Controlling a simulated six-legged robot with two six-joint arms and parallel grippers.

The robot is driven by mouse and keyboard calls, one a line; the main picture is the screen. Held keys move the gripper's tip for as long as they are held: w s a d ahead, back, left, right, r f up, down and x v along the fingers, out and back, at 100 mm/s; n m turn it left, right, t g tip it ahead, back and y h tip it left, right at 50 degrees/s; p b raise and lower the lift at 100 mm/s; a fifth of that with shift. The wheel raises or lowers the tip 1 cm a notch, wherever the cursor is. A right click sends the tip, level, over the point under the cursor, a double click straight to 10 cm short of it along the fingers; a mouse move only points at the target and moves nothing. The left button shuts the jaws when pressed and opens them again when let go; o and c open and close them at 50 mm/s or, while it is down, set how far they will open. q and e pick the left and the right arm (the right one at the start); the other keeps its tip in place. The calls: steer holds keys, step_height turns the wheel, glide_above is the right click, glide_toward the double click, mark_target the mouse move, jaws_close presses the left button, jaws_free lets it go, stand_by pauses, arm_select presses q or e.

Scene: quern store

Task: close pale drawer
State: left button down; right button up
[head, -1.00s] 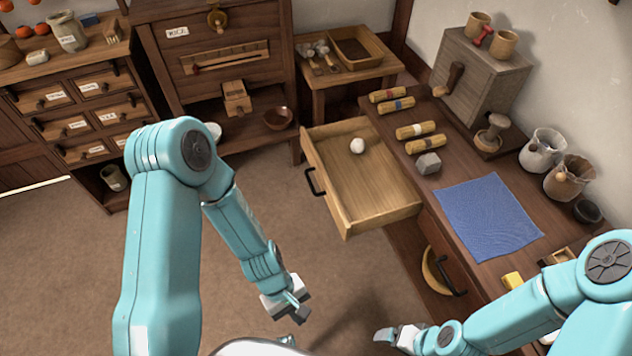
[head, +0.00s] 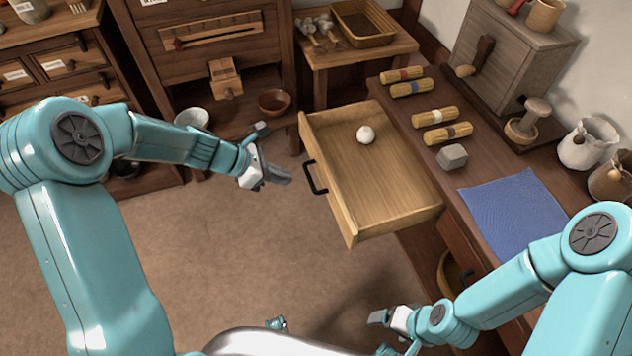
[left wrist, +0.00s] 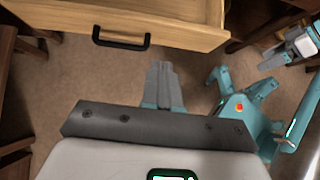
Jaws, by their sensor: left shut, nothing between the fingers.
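The pale drawer (head: 395,205) stands pulled out from the dark wooden bench, with a white ball (head: 366,134) lying inside it. Its black handle (head: 314,178) is on the front panel, facing left in the head view. In the left wrist view the drawer front (left wrist: 185,22) and handle (left wrist: 120,40) show at the top. My left gripper (head: 288,175) is shut and empty, just left of the handle and apart from it. Its fingers also show in the left wrist view (left wrist: 160,85). My right gripper (head: 378,317) is low in front of the bench; its jaws are unclear.
On the bench (head: 400,110) are several yellow rolls, a grey block (head: 452,157) and a blue cloth (head: 512,215). A brown bowl (head: 274,103) and white bowl (head: 192,118) are behind my left arm. The floor left of the drawer is clear.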

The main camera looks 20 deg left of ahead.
arm_select(q)
steer(key=a+f+b, duration=0.1)
steer(key=a, duration=0.1)
steer(key=b, duration=0.3)
glide_toward(329, 184)
steer(key=x, duration=0.5)
steer(key=shift+s+a+f, duration=0.15)
steer(key=shift+s+f, duration=0.05)
steer(key=shift+f, duration=0.35)
steer(key=shift+w+d, duration=0.35)
steer(key=shift+d, duration=0.05)
arm_select(e)
step_height(329, 184, down, 5)
steer(key=shift+w+a+f, duration=0.1)
arm_select(q)
steer(key=shift+d, duration=0.1)
